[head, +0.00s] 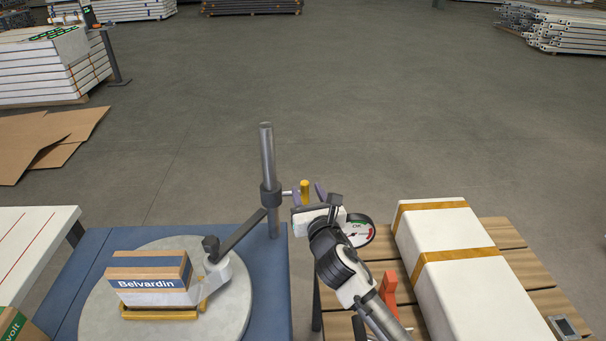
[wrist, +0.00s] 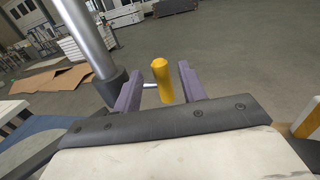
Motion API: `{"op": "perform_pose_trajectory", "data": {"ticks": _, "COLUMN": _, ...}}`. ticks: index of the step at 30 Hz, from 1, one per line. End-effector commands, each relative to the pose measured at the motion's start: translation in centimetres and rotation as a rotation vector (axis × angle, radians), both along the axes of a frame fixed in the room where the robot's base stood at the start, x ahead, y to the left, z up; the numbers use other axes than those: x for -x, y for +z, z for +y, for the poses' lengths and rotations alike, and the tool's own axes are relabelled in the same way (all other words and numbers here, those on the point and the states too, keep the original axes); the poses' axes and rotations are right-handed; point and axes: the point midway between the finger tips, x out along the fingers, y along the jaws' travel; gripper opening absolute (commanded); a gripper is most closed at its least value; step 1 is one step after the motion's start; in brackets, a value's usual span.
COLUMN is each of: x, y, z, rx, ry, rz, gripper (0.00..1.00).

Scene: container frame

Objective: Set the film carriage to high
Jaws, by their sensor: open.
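The film carriage looks to be the dark collar (head: 270,194) around an upright grey pole (head: 267,150). It sits a little below the middle of the pole's visible length. A short rod joins it to a yellow handle (head: 304,191) on its right. My gripper (head: 308,195) is at the handle, its purple fingers open. In the wrist view the yellow handle (wrist: 162,80) stands between the two fingers (wrist: 160,88), with a gap on each side. The collar (wrist: 112,92) shows just left of the left finger. No height marks on the pole can be made out.
A Belvardin box (head: 150,270) sits on a round grey turntable (head: 235,310) at the lower left. A dark bar (head: 238,236) slopes from the pole to a white fitting by the box. A white package (head: 450,240) lies on slats at right.

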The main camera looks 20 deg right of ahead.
Motion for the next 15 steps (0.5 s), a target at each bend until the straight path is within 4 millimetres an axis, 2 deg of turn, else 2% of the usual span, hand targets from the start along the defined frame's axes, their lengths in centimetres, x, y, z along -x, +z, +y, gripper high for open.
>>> {"op": "perform_pose_trajectory", "data": {"ticks": 1, "x": -1.1, "y": 0.4, "z": 0.1, "rx": -0.004, "ry": 0.002, "rz": 0.000, "gripper": 0.41}}
{"op": "perform_pose_trajectory", "data": {"ticks": 6, "x": -3.6, "y": 0.3, "z": 0.0, "rx": -0.002, "ry": 0.001, "rz": -0.001, "gripper": 0.41}}
{"op": "perform_pose_trajectory", "data": {"ticks": 15, "x": -5.2, "y": 0.0, "z": 0.0, "rx": -0.001, "ry": 0.001, "rz": -0.001, "gripper": 0.41}}
